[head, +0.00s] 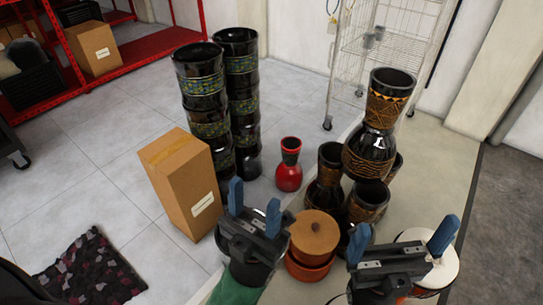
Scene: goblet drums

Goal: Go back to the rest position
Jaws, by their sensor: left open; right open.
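My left gripper (255,210) is open and empty, with its two blue fingers spread and pointing away from me. It shows in front of the cardboard box and the orange lidded pot. My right gripper (402,242) is also open and empty, in front of the dark goblet drums and a white-topped drum (437,268). A tall black drum with orange patterns (382,115) stands on top of other dark drums (330,170). A small red goblet drum (289,165) stands alone on the floor. The bases of several drums are hidden behind my grippers.
Two tall stacks of black patterned drums (203,100) stand at the centre left beside a cardboard box (184,183). An orange lidded pot (314,236) stands between my grippers. A wire rack (385,50) and red shelving (145,57) stand behind. Tiled floor is free at the left, beyond a patterned rug (90,272).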

